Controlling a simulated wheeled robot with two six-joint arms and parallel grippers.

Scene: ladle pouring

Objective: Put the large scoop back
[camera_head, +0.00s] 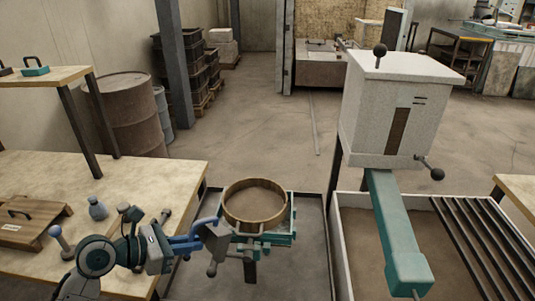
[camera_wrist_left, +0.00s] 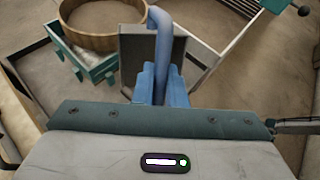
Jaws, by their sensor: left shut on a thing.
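The large scoop has a blue handle (camera_head: 187,243) and a grey scoop head (camera_head: 216,240). My left gripper (camera_head: 170,248) is shut on the handle, beside the front right edge of the left workbench. In the left wrist view the blue handle (camera_wrist_left: 163,38) rises from between the fingers (camera_wrist_left: 160,85), with the grey scoop head (camera_wrist_left: 136,55) behind it. What the scoop holds cannot be made out. My right gripper is not in view.
A round wooden sieve (camera_head: 229,214) sits on a teal frame (camera_head: 282,238) just right of the scoop. The left workbench (camera_head: 150,185) carries a wooden rack (camera_head: 30,222) and a small blue-grey bottle (camera_head: 97,208). A white machine (camera_head: 375,110) with a teal chute (camera_head: 395,230) stands right.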

